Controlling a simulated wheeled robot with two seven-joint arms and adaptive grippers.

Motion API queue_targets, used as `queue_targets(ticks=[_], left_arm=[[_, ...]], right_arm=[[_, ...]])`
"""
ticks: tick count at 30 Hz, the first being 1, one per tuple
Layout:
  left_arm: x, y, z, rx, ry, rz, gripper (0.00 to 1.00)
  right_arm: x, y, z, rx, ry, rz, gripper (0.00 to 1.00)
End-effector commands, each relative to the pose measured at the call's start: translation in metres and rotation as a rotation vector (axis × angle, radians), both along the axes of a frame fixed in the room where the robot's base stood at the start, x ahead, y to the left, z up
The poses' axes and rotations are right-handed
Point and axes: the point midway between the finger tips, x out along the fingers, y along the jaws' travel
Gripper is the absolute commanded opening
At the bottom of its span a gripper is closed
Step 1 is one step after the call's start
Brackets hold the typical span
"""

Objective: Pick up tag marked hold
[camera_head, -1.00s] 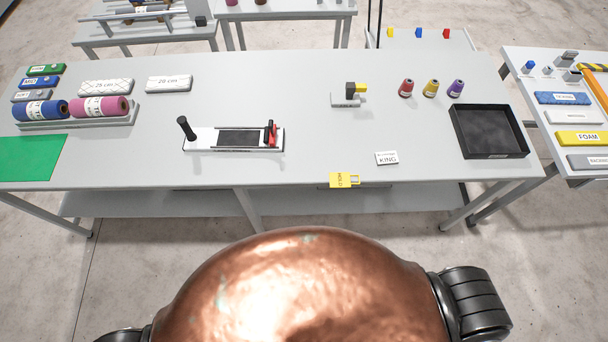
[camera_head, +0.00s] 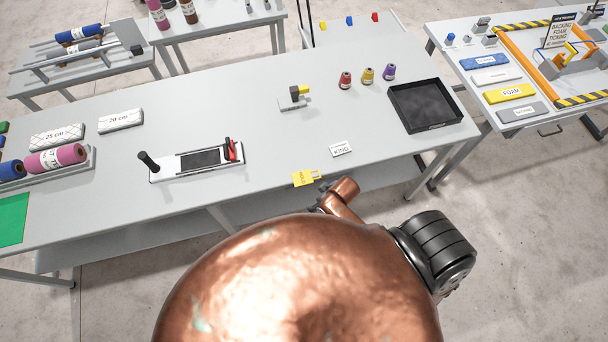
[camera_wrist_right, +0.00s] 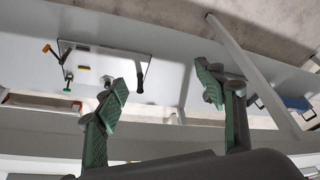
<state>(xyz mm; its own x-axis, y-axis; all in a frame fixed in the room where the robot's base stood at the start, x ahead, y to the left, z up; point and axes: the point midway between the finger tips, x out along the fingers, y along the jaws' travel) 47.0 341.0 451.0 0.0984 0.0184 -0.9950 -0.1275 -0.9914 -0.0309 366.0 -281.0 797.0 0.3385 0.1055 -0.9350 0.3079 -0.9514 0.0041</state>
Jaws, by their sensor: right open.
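A small yellow tag (camera_head: 306,178) with a dark printed word too small to read surely lies at the front edge of the grey table. It has a handle-like loop on its right side. My right gripper (camera_head: 320,204) shows partly in the head view, just in front of the table edge and close below the tag, apart from it. In the right wrist view my right gripper (camera_wrist_right: 162,88) has its green-padded fingers wide apart with nothing between them. I cannot make out the tag in that view. My left gripper is not in view.
A white card marked KING (camera_head: 341,149) lies just right of the tag. A black tray (camera_head: 437,126), thread spools (camera_head: 367,75) and a white device with a black handle (camera_head: 178,172) stand on the table. The table around the tag is mostly clear.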

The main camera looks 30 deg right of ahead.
Motion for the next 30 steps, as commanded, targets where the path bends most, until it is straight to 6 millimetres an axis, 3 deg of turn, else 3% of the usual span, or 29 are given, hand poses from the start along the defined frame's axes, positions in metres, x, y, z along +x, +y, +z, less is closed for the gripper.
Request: queue_targets(ticks=[1,7,15,22,26,30], left_arm=[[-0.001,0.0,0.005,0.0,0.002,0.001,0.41],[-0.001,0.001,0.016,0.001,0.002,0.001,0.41],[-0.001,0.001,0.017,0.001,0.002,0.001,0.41],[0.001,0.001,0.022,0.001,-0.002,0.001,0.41],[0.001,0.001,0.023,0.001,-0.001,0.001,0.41],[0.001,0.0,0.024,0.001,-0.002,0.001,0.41]], right_arm=[[0.002,0.005,0.024,0.003,-0.013,0.016,0.64],[0.0,0.02,0.094,0.011,-0.041,0.073,0.64],[0.039,0.073,0.121,0.017,-0.066,0.347,0.64],[0.057,0.109,0.149,-0.039,-0.035,0.673,0.64],[0.066,0.099,0.153,-0.12,0.045,0.861,0.64],[0.077,0.063,0.158,-0.204,0.147,0.967,0.64]])
